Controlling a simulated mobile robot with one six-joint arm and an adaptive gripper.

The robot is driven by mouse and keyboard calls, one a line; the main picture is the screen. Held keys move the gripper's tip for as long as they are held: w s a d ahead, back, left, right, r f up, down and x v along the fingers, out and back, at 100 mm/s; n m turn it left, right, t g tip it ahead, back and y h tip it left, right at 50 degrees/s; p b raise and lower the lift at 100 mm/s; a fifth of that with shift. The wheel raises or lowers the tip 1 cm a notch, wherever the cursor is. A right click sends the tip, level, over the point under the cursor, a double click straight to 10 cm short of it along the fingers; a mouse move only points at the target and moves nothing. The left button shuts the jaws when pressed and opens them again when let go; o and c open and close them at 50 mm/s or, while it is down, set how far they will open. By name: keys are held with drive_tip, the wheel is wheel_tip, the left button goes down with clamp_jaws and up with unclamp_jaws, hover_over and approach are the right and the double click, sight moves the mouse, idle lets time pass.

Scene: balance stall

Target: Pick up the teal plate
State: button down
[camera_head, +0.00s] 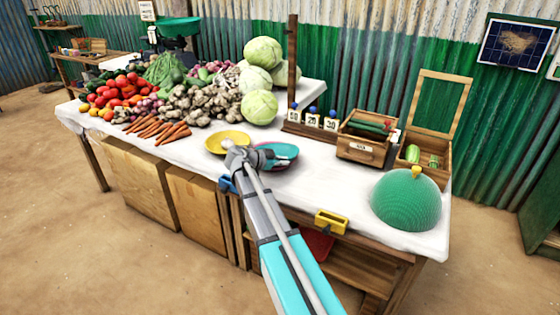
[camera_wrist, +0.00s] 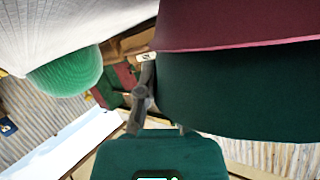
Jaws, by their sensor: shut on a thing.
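The teal plate (camera_head: 283,152) is a shallow round dish near the front edge of the white-covered table in the head view. My gripper (camera_head: 262,159) comes from the front and is shut on the plate's left, near side. The gripper's fingers partly cover that side. I cannot tell whether the plate touches the cloth or is slightly above it. In the wrist view a finger (camera_wrist: 141,104) shows next to a large dark teal shape with a maroon band, very close to the camera; I cannot tell for sure what part it is.
A yellow plate (camera_head: 228,142) lies just left of my gripper. Carrots (camera_head: 160,130) and other vegetables fill the table's left. A wooden post, number cards (camera_head: 312,122) and a wooden box (camera_head: 366,140) stand behind right. A green dome (camera_head: 404,202) sits at the right end.

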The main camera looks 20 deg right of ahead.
drive_tip(key=shift+r, duration=0.1)
drive_tip(key=shift+r+p, duration=1)
drive_tip(key=shift+p, duration=0.05)
drive_tip(key=s+r+p, duration=1)
drive_tip(key=s, duration=0.4)
drive_tip(key=shift+d+r+p, duration=0.4)
wheel_tip(320, 180, up, 12)
drive_tip(key=p, duration=1.1)
drive_tip(key=shift+f+p, duration=0.2)
drive_tip(key=shift+p, duration=0.1)
